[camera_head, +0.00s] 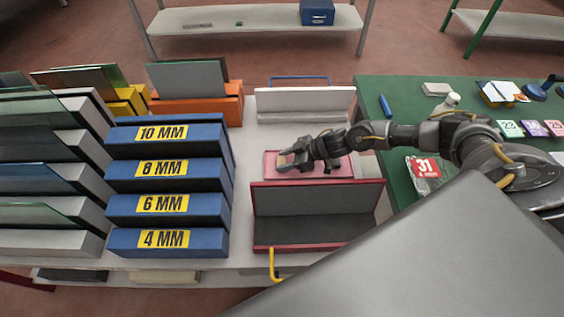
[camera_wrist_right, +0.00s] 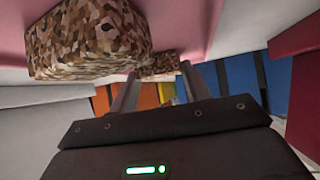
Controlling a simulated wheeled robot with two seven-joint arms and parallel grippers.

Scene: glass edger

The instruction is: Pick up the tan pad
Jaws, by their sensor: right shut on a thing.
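My right gripper (camera_head: 287,160) reaches in from the right over the pink tray (camera_head: 342,167), low in front of the white upright block. In the right wrist view, its two fingers (camera_wrist_right: 158,88) are shut on a small mottled tan-brown piece, the tan pad (camera_wrist_right: 160,66), at their tips. A larger block (camera_wrist_right: 90,42) with the same mottled tan-brown surface lies beside it, against the pink surface. In the head view, the fingers and wrist hide most of the pad. My left gripper is not in view.
A grey-lined red-edged open case (camera_head: 315,230) stands just in front of the tray. Blue racks labelled by thickness (camera_head: 165,205) stand to the left, an orange rack (camera_head: 205,108) behind them.

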